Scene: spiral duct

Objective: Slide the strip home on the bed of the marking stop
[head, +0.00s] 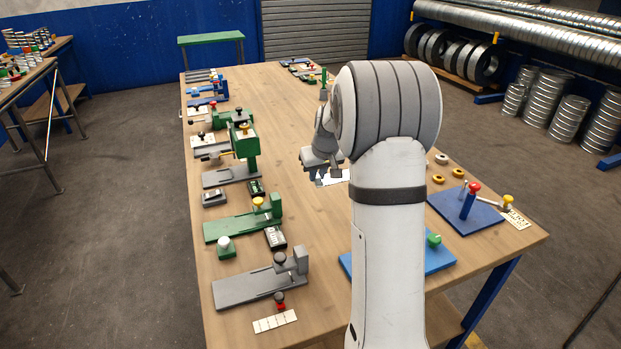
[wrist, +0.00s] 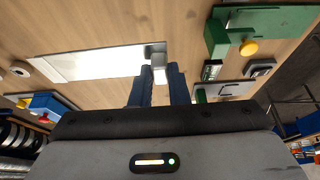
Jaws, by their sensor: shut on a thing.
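My gripper (wrist: 160,73) is low over the table, its two dark fingers close together. A small pale piece (wrist: 158,76) shows between them, which I take to be part of the strip; its full extent is hidden. Beside the fingertips in the wrist view, a long bright flat bed (wrist: 100,63) lies on the table, with a short grey block (wrist: 156,48) at its right end. I cannot tell where strip and bed separate on the bright surface. In the head view, my gripper (head: 322,178) is beside a small visible white part (head: 338,176); my arm hides the rest.
Green tools with yellow knobs (head: 243,228) and a grey tool (head: 255,288) line the table's left side. A blue plate with a red knob (head: 465,208) is at the right. Bare wood (head: 270,110) lies beyond my gripper.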

